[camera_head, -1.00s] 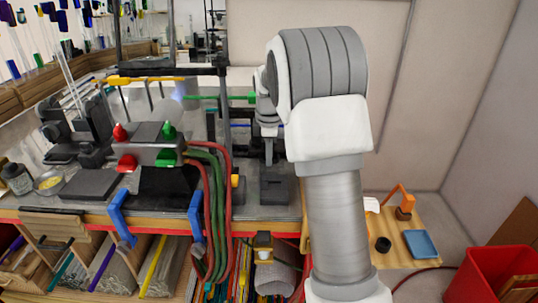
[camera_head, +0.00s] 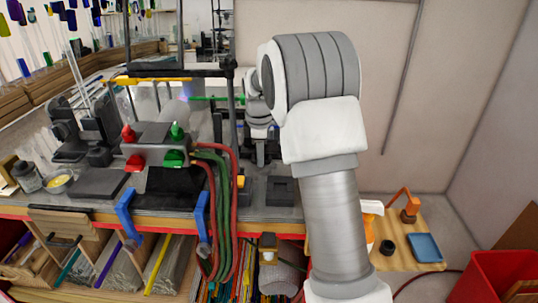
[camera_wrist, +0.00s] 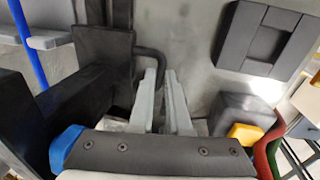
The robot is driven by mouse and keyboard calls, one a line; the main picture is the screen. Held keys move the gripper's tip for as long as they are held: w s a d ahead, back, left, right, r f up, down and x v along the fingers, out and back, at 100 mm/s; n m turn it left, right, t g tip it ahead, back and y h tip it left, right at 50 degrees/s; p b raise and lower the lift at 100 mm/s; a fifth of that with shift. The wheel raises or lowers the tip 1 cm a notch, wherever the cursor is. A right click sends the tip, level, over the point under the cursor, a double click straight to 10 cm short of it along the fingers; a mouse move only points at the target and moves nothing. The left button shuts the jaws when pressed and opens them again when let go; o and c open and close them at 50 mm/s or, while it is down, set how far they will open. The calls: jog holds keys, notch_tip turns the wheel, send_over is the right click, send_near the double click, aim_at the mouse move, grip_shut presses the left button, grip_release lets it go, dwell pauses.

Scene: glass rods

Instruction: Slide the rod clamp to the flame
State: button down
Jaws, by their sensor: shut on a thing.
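My gripper (camera_wrist: 160,76) points down in the wrist view, its two pale fingers close together at a dark bent bar (camera_wrist: 153,58). The bar joins a dark block (camera_wrist: 103,50), which looks like the rod clamp; the exact contact is partly hidden. In the head view, my gripper is small and mostly hidden around the wrist (camera_head: 258,118), at the right end of the green rod (camera_head: 215,98). The green rod lies level, its left end close to the faint bluish flame (camera_head: 184,97). A yellow rod (camera_head: 150,80) lies level to the left.
The torch (camera_head: 158,145) with red and green knobs stands left, its red and green hoses (camera_head: 228,190) hanging over the bench front. A dark upright post (camera_head: 231,100) stands between torch and gripper. A dark square block (camera_head: 282,191) sits near the front edge.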

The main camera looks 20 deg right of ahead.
jog(key=c, duration=0.9)
grip_release()
jog(key=s+r, duration=0.1)
jog(key=r, duration=1)
jog(key=s+a+r+p, duration=0.1)
jog(key=r, duration=0.5)
jog(key=shift+s+r, duration=0.15)
jog(key=shift+s, duration=0.2)
